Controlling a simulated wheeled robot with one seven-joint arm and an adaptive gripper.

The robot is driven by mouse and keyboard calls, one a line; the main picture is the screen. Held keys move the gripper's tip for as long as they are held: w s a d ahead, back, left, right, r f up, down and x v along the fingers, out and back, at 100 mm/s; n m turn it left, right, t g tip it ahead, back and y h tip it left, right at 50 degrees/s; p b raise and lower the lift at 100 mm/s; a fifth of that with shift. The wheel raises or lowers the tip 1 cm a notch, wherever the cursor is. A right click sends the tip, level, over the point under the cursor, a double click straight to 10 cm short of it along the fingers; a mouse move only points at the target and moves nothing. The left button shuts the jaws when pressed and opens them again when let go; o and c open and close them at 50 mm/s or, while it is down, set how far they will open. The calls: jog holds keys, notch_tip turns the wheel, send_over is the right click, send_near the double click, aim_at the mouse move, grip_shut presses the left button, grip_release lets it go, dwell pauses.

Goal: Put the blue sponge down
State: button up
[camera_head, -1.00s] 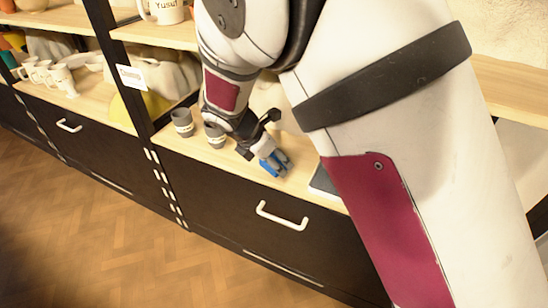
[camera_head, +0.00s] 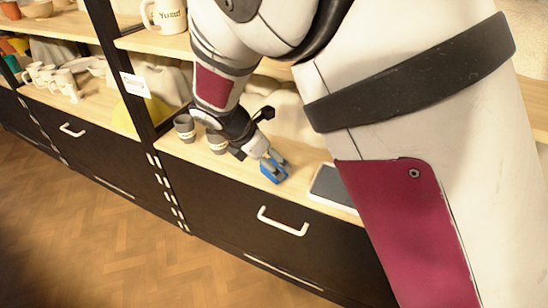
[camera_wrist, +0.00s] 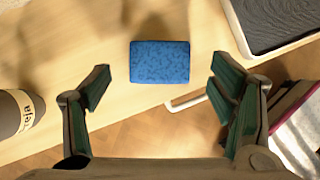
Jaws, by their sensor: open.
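The blue sponge (camera_head: 271,174) is at the front edge of the wooden shelf, just below my gripper (camera_head: 274,164). In the wrist view the sponge (camera_wrist: 160,62) lies flat-looking between and slightly beyond the fingertips of my gripper (camera_wrist: 161,80). The two fingers are spread apart, with a clear gap on each side of the sponge. Its lower right corner lies close to the shelf's front edge in this view. I cannot tell exactly how much of its underside is supported.
Grey jars (camera_head: 185,128) stand left of my gripper; a labelled jar (camera_wrist: 20,112) shows in the wrist view. A dark-topped tray (camera_head: 335,187) lies to the right. The drawer handle (camera_head: 283,221) is below. Mugs (camera_head: 63,85) stand on the left shelf.

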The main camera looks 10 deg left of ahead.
jog(key=p+v, duration=0.2)
jog(key=v, duration=0.5)
jog(key=shift+s+r, duration=0.15)
jog(key=shift+r, duration=0.2)
jog(key=shift+a, duration=0.15)
